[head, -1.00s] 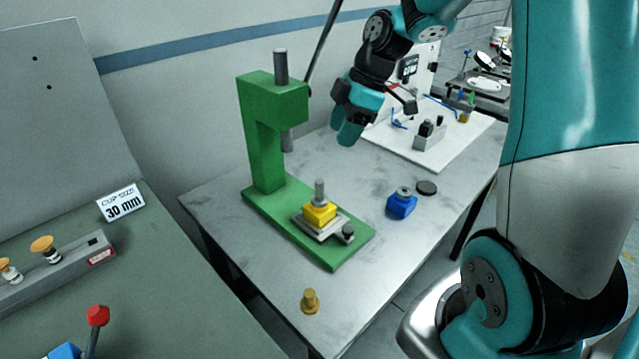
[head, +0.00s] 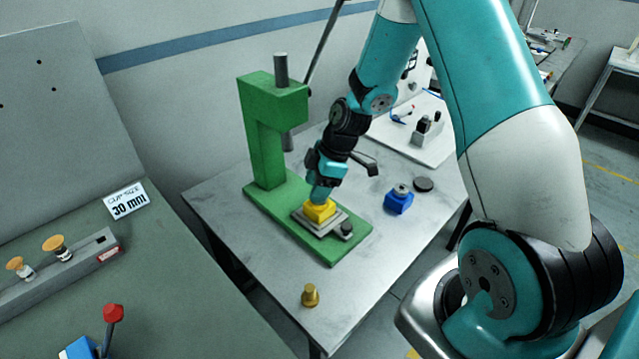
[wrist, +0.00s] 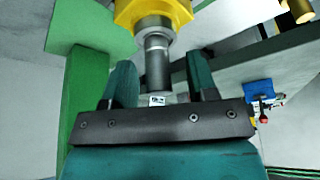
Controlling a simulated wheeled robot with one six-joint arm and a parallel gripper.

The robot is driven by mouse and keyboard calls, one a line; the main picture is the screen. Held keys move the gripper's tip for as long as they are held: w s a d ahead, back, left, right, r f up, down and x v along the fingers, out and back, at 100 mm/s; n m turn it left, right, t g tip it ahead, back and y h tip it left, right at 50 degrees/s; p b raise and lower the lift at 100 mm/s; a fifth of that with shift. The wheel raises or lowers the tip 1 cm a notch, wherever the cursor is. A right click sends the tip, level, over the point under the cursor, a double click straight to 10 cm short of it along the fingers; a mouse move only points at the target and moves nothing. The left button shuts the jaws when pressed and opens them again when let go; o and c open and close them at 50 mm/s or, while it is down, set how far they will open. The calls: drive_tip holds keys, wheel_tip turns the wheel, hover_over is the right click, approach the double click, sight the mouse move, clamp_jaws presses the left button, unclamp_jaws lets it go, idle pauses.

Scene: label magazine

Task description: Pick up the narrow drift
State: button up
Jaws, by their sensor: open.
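A grey cylindrical pin, which I take to be the narrow drift (wrist: 157,72), stands up from a yellow block (head: 319,211) on the base of the green press (head: 261,150). My gripper (head: 321,192) is over the yellow block and hides the pin in the head view. In the wrist view, the open fingers of my gripper (wrist: 160,84) stand one on each side of the pin, with gaps visible. The yellow block (wrist: 135,12) is at the top of that view, beyond the fingertips.
The press ram (head: 288,140) hangs close to the left of my arm. A dark knob (head: 346,229) is beside the yellow block.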

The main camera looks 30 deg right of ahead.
drive_tip(key=shift+a+f, duration=0.1)
drive_tip(key=shift+f, duration=0.2)
clamp_jaws()
